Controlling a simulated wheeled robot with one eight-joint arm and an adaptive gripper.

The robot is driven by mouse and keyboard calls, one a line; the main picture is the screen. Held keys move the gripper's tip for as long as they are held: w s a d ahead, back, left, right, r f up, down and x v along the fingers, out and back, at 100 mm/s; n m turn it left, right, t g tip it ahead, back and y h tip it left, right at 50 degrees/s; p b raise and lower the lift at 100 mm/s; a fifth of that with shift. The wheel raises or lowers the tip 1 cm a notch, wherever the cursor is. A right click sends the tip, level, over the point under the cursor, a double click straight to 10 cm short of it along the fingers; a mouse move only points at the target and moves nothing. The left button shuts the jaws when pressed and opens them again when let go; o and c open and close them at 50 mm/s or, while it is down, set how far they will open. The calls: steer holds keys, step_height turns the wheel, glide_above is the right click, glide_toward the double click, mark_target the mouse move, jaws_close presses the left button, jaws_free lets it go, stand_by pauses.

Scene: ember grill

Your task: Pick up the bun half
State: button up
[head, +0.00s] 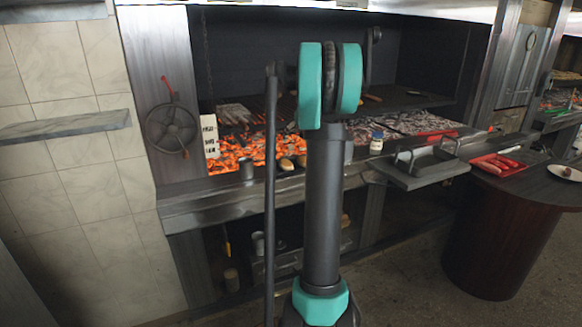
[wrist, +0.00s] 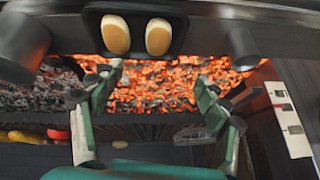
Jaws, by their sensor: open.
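Two bun halves lie side by side on a small dark tray (wrist: 178,12) at the top of the wrist view. One is the left bun half (wrist: 116,35), the other the right bun half (wrist: 158,37); both show a pale, rounded oval shape. In the head view, two small bun halves (head: 287,164) show at the grill's front edge, partly beside my arm. My gripper (wrist: 158,78) is open and empty, its fingers spread wide. In the wrist picture the fingertips are below the buns and apart from them. My arm hides the gripper in the head view.
Glowing embers (head: 240,152) lie behind the front ledge (head: 205,205). A metal cup (head: 246,169) and a white card (head: 209,136) stand left of the buns. A small jar (head: 376,142), a handled tray (head: 425,172) and a red tray (head: 497,164) are to the right.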

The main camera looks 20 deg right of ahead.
glide_above(287, 163)
steer(key=s, duration=0.2)
steer(key=f, duration=1)
steer(key=shift+s+d+f, duration=0.1)
steer(key=shift+s+d, duration=0.05)
steer(key=shift+s, duration=0.05)
steer(key=x, duration=0.5)
steer(key=shift+s+d+f, duration=0.1)
steer(key=shift+d+f, duration=0.05)
steer(key=shift+f, duration=0.05)
steer(key=c, duration=1.1)
